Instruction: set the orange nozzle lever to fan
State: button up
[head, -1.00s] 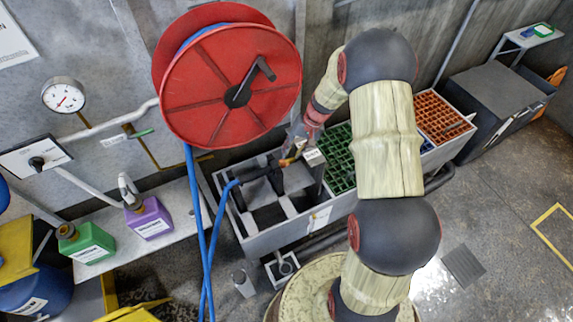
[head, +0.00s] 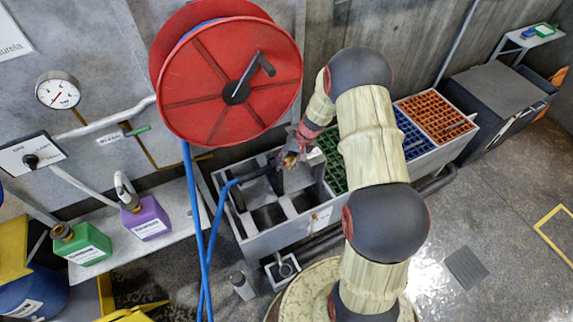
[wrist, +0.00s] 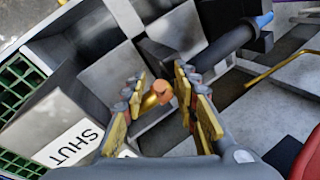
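The orange nozzle lever (wrist: 158,88) shows in the wrist view as a small orange-tipped piece between my gripper's fingers. The black nozzle (wrist: 226,42) lies just beyond, with the blue hose at its end. My gripper (wrist: 162,82) is open, its yellow-padded fingers on either side of the lever; a narrow gap shows on the right, and I cannot tell whether the left finger touches. In the head view my gripper (head: 287,160) is over the grey trough, by the nozzle end of the blue hose (head: 222,195).
The grey trough (head: 262,240) has open compartments at left and green, blue and orange grates at right. A red hose reel (head: 205,95) hangs above it. A shelf at left holds a green jug (head: 82,243) and a purple jug (head: 147,218).

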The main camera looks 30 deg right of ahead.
jog(key=shift+c, duration=0.6)
grip_shut()
